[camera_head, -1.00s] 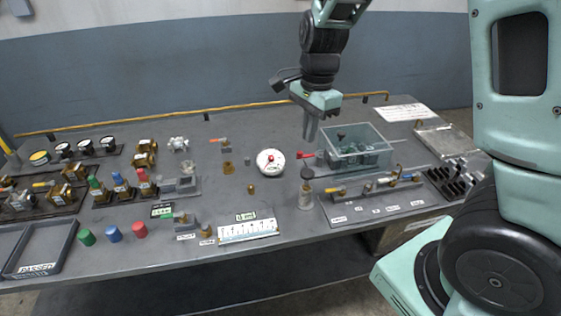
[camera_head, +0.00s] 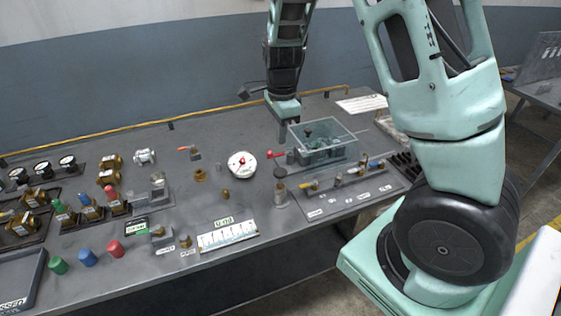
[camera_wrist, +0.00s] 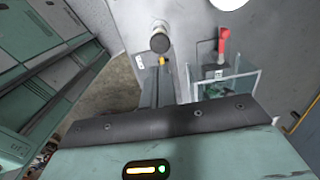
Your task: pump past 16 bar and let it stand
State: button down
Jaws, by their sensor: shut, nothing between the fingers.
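A white round gauge (camera_head: 242,165) lies face up mid-table; its reading is too small to tell. It is cut by the top edge in the wrist view (camera_wrist: 230,4). A red-handled lever (camera_head: 275,154) is between the gauge and a clear-walled tank (camera_head: 322,160). The red handle also shows in the wrist view (camera_wrist: 222,45). A post with a dark round knob (camera_head: 280,173) stands in front of the lever; the knob shows in the wrist view (camera_wrist: 160,43). My gripper (camera_head: 284,137) points down, shut and empty, by the tank's left back corner. Contact cannot be told.
A valve manifold (camera_head: 345,183) with labels lies right of the post. Brass fittings (camera_head: 200,175), coloured caps (camera_head: 88,257) and a scale strip (camera_head: 228,236) cover the left and front. A tray (camera_head: 25,285) is at front left. Some bare tabletop shows behind the gauge.

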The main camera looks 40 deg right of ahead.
aim_at(281, 171)
notch_tip(281, 171, down, 10)
jog(key=shift+r+p, duration=0.1)
jog(key=shift+p, duration=0.7)
notch_tip(281, 171, down, 4)
jog(key=b, duration=0.2)
jog(key=shift+r+b, duration=0.1)
jog(key=shift+b, duration=0.2)
jog(key=shift+s, duration=0.1)
jog(key=shift+r+p, duration=0.6)
jog(key=shift+p, duration=0.05)
notch_tip(281, 171, up, 13)
jog(key=shift+r+p, duration=0.15)
jog(key=shift+p, duration=0.25)
jog(key=shift+b, duration=0.3)
